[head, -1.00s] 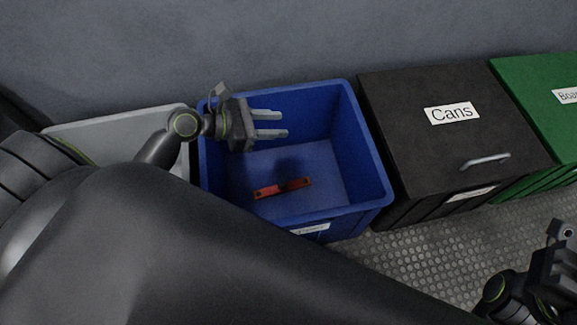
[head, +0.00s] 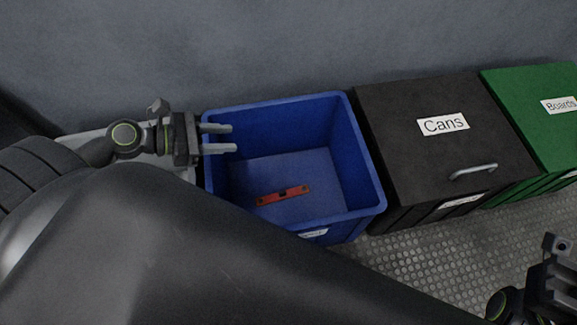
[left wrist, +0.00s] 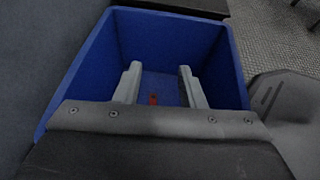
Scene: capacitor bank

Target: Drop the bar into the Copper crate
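A red bar (head: 283,195) lies flat on the floor of the blue crate (head: 373,196). The crate's front label is too small and cut off to read. The bar also shows in the left wrist view (left wrist: 153,98), between my fingers and well beyond them. My left gripper (head: 219,139) is open and empty, over the crate's left rim, apart from the bar. In the left wrist view its two fingers (left wrist: 159,82) are spread with nothing between them. My right gripper (head: 557,255) is partly in view at the lower right, and its fingertips do not show clearly.
A black bin labelled Cans (head: 420,165), with its lid shut and a handle, stands right of the blue crate. A green bin labelled Boards (head: 530,125) is further right. A grey bin (head: 90,138) is partly hidden at left. The wall stands behind.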

